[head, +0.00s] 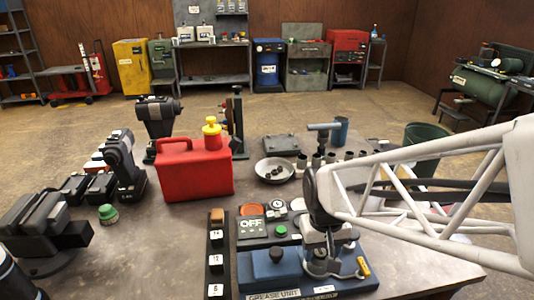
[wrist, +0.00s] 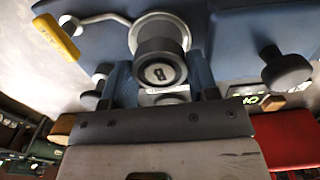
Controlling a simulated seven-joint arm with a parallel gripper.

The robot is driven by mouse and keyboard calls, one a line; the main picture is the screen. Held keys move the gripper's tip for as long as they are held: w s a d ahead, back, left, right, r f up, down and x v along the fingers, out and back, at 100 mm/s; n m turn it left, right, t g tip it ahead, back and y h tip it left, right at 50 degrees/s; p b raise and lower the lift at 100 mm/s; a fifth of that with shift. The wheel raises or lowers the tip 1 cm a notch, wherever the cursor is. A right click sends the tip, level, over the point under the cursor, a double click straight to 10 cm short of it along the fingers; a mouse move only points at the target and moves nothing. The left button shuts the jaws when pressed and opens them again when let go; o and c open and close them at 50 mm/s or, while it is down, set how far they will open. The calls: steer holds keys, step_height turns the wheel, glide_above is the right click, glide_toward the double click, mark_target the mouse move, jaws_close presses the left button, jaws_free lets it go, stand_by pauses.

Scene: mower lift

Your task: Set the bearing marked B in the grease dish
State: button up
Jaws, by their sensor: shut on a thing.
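My gripper (head: 325,245) points down over the blue grease unit (head: 258,272) at the front of the bench. In the wrist view its two blue-grey fingers (wrist: 162,84) are closed about a dark round part (wrist: 158,72) with a pale mark on its face. I cannot read a letter B there, so I cannot tell if this is the bearing marked B. A shallow metal bowl (head: 262,176) with small dark pieces in it stands behind the grease unit. I cannot tell whether it is the grease dish. The arm and gripper hide part of the unit.
A black knob (head: 277,254) and a yellow-handled lever (head: 363,267) stick up from the unit. A red fuel can (head: 190,172) stands farther back. Bare bench lies left of the rack.

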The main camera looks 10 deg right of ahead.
mark_target(320, 252)
steer(key=shift+f, duration=0.85)
steer(key=shift+f, duration=0.6)
stand_by(1.3)
steer(key=o, duration=0.8)
steer(key=shift+o, duration=0.2)
steer(key=shift+r, duration=5.45)
steer(key=shift+s+r, duration=0.1)
steer(key=s+r+t, duration=0.2)
steer(key=s+r, duration=0.1)
steer(key=s, duration=0.4)
steer(key=shift+s+r+t, duration=0.2)
steer(key=shift+r+t, duration=0.05)
steer(key=shift+t, duration=0.05)
